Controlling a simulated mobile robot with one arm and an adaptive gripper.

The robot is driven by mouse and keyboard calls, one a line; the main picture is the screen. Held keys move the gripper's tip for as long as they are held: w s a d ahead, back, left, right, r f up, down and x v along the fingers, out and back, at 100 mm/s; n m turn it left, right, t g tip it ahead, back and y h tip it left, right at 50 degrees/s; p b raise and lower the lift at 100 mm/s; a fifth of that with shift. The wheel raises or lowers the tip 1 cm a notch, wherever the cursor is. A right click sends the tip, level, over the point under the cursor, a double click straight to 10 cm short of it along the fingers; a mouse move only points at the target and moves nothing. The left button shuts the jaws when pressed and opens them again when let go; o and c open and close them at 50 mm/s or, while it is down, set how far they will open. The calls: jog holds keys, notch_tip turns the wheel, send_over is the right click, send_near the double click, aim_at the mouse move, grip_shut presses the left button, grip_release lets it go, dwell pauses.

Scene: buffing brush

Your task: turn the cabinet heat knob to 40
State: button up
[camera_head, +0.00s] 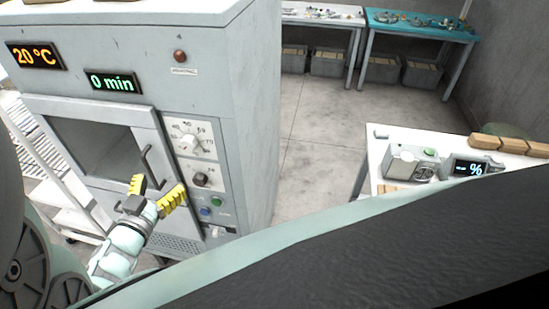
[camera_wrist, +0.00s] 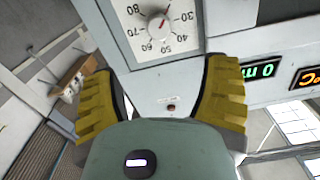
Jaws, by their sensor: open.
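The cabinet heat knob (camera_head: 187,142) is a pale knob on a white numbered dial plate, on the grey cabinet (camera_head: 245,110). The temperature display (camera_head: 35,55) reads 20 °C. In the wrist view, which looks turned over, the heat knob (camera_wrist: 160,27) is at the top with numbers from 30 to 80 around it. A red pointer mark shows on it, slanting up and right. My gripper (camera_head: 155,190) has yellow fingers spread open and empty, in front of the cabinet, below and left of the knob in the head view. In the wrist view, my gripper (camera_wrist: 160,70) does not touch the knob.
A time display (camera_head: 112,82) reads 0 min. A second, dark knob (camera_head: 200,179), a green button (camera_head: 216,201) and a blue button (camera_head: 205,211) are below the heat knob. The door handle (camera_head: 155,167) is left of them. A white table (camera_head: 385,150) stands right; floor between is clear.

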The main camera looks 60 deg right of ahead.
aim_at(187, 145)
jog(key=p+x, duration=0.2)
jog(key=x, duration=0.7)
jog(key=shift+d+r+p, duration=0.1)
jog(key=shift+d+p, duration=0.2)
jog(key=shift+d, duration=0.1)
jog(key=shift+b+x, duration=0.3)
jog(key=shift+x, duration=1.15)
jog(key=shift+b+x, duration=0.3)
jog(key=shift+x, duration=0.7)
jog(key=shift+c, duration=0.3)
jog(key=c, duration=1.1)
jog(key=shift+c, duration=0.2)
